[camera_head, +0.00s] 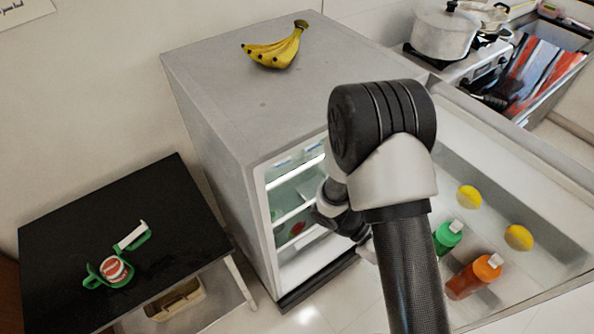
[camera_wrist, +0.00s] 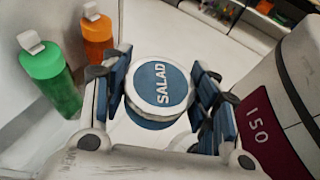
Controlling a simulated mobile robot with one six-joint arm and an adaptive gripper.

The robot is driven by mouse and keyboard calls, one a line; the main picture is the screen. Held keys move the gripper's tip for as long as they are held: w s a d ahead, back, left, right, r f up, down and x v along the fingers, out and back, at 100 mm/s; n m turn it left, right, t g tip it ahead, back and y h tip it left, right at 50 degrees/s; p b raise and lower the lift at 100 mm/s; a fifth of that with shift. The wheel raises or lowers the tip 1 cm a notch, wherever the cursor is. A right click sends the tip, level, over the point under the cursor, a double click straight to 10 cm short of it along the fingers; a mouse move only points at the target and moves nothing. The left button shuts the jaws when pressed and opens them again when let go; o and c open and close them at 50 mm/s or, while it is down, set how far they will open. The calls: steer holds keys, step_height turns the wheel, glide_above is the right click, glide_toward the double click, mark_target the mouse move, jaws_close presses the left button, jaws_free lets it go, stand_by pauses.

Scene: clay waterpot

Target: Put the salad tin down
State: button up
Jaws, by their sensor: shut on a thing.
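The salad tin (camera_wrist: 160,84) is a round can with a blue lid lettered "SALAD" and a pale rim. In the wrist view my gripper (camera_wrist: 160,95) is shut on it, with blue-padded fingers on its left and right sides. The tin's lid faces the wrist camera. In the head view my arm hides the tin and most of my gripper, in front of the open fridge (camera_head: 217,100). I cannot tell from these views whether the tin touches any surface.
The open fridge door (camera_head: 478,150) on the right holds a green bottle (camera_head: 447,236), an orange bottle (camera_head: 474,277) and two lemons (camera_head: 469,196). Bananas (camera_head: 275,48) lie on the fridge.

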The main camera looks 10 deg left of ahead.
steer(key=s+a+f+m+g+y+b, duration=0.1)
steer(key=s+a+f+m+g+y, duration=0.8)
steer(key=s+a+m, duration=0.25)
steer(key=w+a+f+m+y+b, duration=0.2)
steer(key=a+f+m+y, duration=0.1)
steer(key=a+m+y, duration=0.65)
steer(key=m+t+y+b, duration=0.1)
steer(key=m+t+y, duration=0.6)
steer(key=m+t, duration=1.05)
glide_toward(278, 197)
steer(key=shift+t, duration=0.45)
steer(key=a+b, duration=0.1)
steer(key=a, duration=0.1)
steer(key=w+a+r+b, duration=0.1)
steer(key=w+a+b, duration=0.1)
steer(key=a+b, duration=0.1)
steer(key=shift+a+r, duration=0.15)
steer(key=shift+a, duration=0.15)
steer(key=a, duration=0.1)
steer(key=w+a+b, duration=0.1)
steer(key=shift+w+a, duration=0.15)
steer(key=shift+a, duration=0.15)
steer(key=shift+w+a+f+b, duration=0.2)
steer(key=shift+f+b, duration=0.2)
steer(key=shift+f, duration=0.3)
